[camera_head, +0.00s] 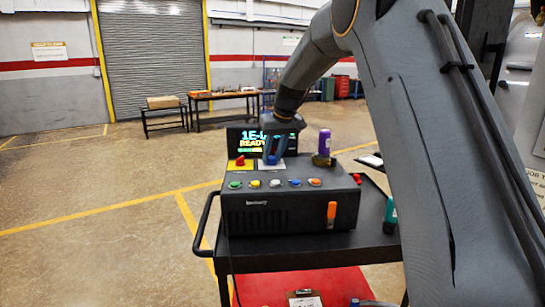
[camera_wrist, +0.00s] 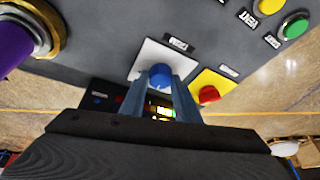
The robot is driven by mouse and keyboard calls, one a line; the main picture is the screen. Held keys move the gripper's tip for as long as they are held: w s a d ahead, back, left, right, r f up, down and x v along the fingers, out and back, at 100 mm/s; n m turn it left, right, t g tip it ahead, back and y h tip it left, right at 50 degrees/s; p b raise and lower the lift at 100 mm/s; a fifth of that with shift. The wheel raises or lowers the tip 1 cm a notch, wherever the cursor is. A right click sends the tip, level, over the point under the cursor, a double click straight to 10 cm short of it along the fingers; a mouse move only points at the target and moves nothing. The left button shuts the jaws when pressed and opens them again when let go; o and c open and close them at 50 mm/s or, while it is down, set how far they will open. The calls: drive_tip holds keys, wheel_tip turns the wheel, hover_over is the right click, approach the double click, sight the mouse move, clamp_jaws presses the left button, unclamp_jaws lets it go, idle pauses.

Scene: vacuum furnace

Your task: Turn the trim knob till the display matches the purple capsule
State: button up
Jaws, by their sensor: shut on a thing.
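The blue trim knob (camera_wrist: 160,75) sits on a white plate (camera_wrist: 150,55) on top of the dark control box (camera_head: 290,215). My gripper (camera_head: 273,158) reaches down from above, its two fingers on either side of the knob; the fingers (camera_wrist: 160,90) are shut on it in the wrist view. The display (camera_head: 245,142) behind the box shows large text that seems to read "1E-" and "READY"; my arm hides its right part. The purple capsule (camera_head: 324,142) stands upright in a brass-coloured holder at the box's right rear. It also shows in the wrist view (camera_wrist: 14,42), at the left edge.
A red knob (camera_head: 240,160) on a yellow plate is just left of my gripper. Several coloured buttons (camera_head: 275,183) line the front edge. An orange-handled item (camera_head: 332,211) is on the box front. A teal bottle (camera_head: 390,214) stands on the cart to the right.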

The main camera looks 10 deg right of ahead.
sight(280, 167)
drive_tip(key=shift+w+d+n+g+y+b, duration=0.1)
drive_tip(key=shift+n+g+y+b, duration=0.45)
drive_tip(key=shift+n+b, duration=1.05)
drive_tip(key=shift+r+n+p, duration=0.1)
drive_tip(key=shift+n+p, duration=0.3)
drive_tip(key=shift+n, duration=0.1)
drive_tip(key=o, duration=1)
drive_tip(key=shift+o, duration=0.2)
drive_tip(key=b+v, duration=0.2)
drive_tip(key=v, duration=0.5)
drive_tip(key=shift+d+r, duration=0.2)
drive_tip(key=shift+r, duration=0.1)
